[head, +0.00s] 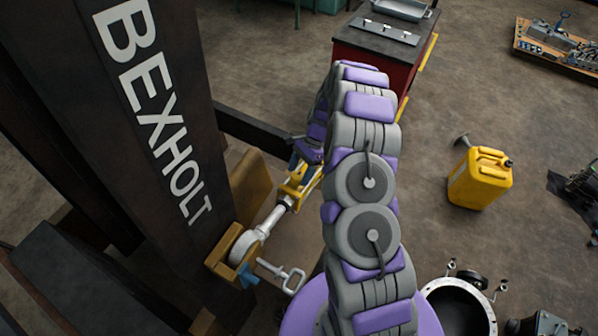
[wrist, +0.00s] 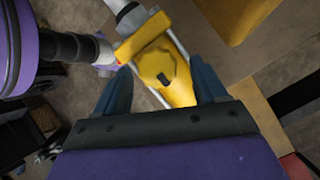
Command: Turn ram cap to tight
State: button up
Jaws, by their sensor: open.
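The ram lies along the forklift mast, with a yellow body (head: 297,188) and a pale rod (head: 268,222) running down to a tan bracket. In the wrist view the round yellow ram cap (wrist: 160,62) sits on the yellow body, with a small dark mark on its face. My gripper (wrist: 160,74) is open, its two blue-grey fingers on either side of the cap. I cannot tell whether either finger touches it. In the head view my arm hides most of the gripper and the cap.
The black BEXHOLT mast (head: 150,110) stands close at left. A metal pin with a loop handle (head: 286,275) is by the bracket (head: 222,262). A red cabinet (head: 376,50) stands behind. A yellow jerrycan (head: 480,180) is on the floor at right, with open floor around it.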

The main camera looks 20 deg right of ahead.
jog(key=b+v, duration=0.1)
jog(key=v, duration=1.5)
jog(key=shift+d+r, duration=0.15)
jog(key=shift+r, duration=0.15)
jog(key=shift+w, duration=0.15)
jog(key=s+a+r+n+h+b, duration=0.1)
jog(key=s+a+r+n+b, duration=0.35)
jog(key=s, duration=0.35)
jog(key=s+a+r+n+h+b, duration=0.1)
jog(key=s+a+r+n+b, duration=0.25)
jog(key=s+a, duration=0.35)
jog(key=s+d+f+n+h+b, duration=0.1)
jog(key=s+f+n+b, duration=0.2)
jog(key=s, duration=0.9)
jog(key=s+d+f+n+t+h+b, duration=0.1)
jog(key=s+f+n+h+b, duration=0.1)
jog(key=s, duration=1.1)
notch_tip(320, 180, down, 2)
jog(key=shift+s+d+f+n+t+b, duration=0.2)
jog(key=shift+s+n+t+b, duration=0.1)
jog(key=shift+n+b, duration=0.7)
